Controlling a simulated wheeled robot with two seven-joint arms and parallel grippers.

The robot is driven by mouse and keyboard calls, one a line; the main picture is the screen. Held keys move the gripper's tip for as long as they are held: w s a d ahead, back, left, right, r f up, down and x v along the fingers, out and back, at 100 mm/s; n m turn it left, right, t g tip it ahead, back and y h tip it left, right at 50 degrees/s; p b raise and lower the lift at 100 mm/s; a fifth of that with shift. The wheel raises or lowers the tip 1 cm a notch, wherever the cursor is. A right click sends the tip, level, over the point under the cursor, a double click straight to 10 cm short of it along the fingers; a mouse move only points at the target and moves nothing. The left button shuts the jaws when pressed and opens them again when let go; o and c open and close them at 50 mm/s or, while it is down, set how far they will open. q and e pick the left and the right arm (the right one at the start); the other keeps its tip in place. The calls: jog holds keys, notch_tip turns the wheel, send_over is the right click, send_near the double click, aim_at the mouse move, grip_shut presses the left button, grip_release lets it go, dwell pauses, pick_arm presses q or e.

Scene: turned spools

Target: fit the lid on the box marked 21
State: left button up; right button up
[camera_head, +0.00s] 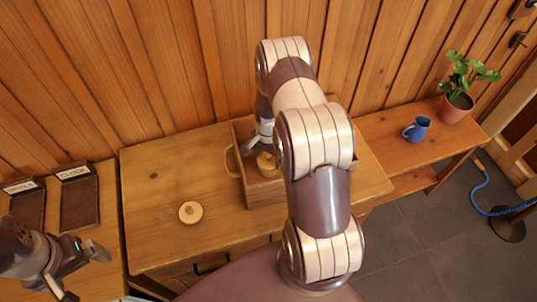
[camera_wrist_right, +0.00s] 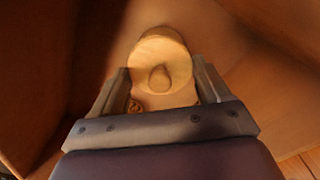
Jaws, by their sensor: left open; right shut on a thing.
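A pale round wooden piece (camera_head: 190,212) lies on the bare left part of the table, with a small darker mark at its middle. My right gripper (camera_head: 262,148) reaches down into a wooden crate (camera_head: 265,193). In the right wrist view, my right gripper (camera_wrist_right: 158,88) is shut on a turned wooden piece (camera_wrist_right: 172,52) with a round face and a small knob-like shape at its middle. That piece also shows in the head view (camera_head: 267,164), inside the crate. No number 21 is readable. My left gripper (camera_head: 82,272) is open and empty at the lower left.
The crate has high walls and a handle (camera_head: 229,162) on its left side; my right arm hides much of it. A blue jug (camera_head: 416,128) and a potted plant (camera_head: 458,100) stand on the right bench. The table's left part is mostly clear.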

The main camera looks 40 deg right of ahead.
jog(key=shift+f, duration=0.3)
jog(key=o, duration=1)
jog(key=shift+r, duration=0.2)
jog(key=shift+r+p, duration=0.4)
jog(key=shift+r, duration=0.25)
